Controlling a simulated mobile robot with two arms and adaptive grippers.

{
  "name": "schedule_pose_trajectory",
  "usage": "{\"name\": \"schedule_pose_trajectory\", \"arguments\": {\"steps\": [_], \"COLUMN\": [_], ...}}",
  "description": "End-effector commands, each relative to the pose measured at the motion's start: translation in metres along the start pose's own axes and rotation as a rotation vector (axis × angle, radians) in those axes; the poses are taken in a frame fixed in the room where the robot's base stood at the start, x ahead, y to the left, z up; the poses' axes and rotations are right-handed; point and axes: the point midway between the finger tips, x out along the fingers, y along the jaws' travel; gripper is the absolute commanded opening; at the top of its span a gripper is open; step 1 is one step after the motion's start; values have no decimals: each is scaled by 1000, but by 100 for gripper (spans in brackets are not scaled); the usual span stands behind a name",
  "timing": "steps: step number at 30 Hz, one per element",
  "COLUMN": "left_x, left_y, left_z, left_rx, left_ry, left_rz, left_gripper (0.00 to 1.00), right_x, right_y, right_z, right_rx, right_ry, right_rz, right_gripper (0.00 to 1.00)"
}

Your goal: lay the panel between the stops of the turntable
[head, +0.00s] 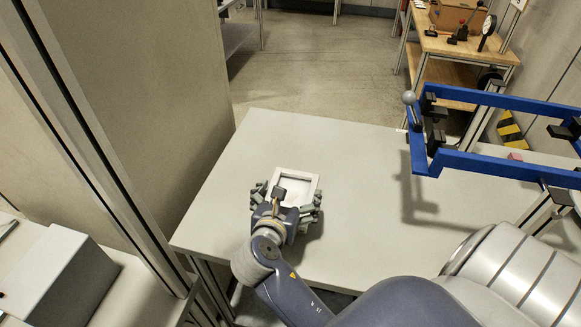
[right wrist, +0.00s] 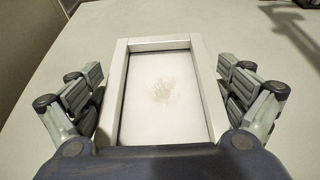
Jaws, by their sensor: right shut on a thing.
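The panel (head: 297,176), a white rectangle with a raised pale frame and a smudged middle, is at the left part of the grey table in the head view. It also fills the middle of the right wrist view (right wrist: 158,95). My right gripper (head: 285,202) is shut on the panel, with its fingers along the two long sides. I cannot tell whether the panel touches the table. The blue frame (head: 510,103) with black clamp-like blocks, seemingly the turntable, is at the right, raised above the table and cut off by the picture edge. My left gripper is not in view.
The grey table (head: 350,150) is clear between the panel and the blue frame. A tall partition (head: 150,80) stands close at the left. A grey box (head: 60,275) sits at the lower left. A wooden workbench (head: 465,45) with tools stands at the back right.

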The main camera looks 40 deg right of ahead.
Motion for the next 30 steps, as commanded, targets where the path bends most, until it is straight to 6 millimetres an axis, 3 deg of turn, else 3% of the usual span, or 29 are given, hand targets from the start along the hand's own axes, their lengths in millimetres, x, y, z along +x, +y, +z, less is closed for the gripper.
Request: {"name": "schedule_pose_trajectory", "arguments": {"steps": [7, 15, 23, 30], "left_x": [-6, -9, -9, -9], "left_y": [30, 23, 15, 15], "left_z": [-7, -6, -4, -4], "left_rx": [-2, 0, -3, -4], "left_ry": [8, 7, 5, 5], "left_rz": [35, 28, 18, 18], "left_gripper": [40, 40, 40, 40], "right_x": [54, 111, 132, 143], "right_y": [27, 54, 64, 63], "right_z": [21, 37, 40, 13], "right_rx": [2, 2, 2, -1], "right_ry": [-6, -4, -2, 1], "right_rz": [0, 0, 2, 0], "right_gripper": [57, 57, 57, 57]}}
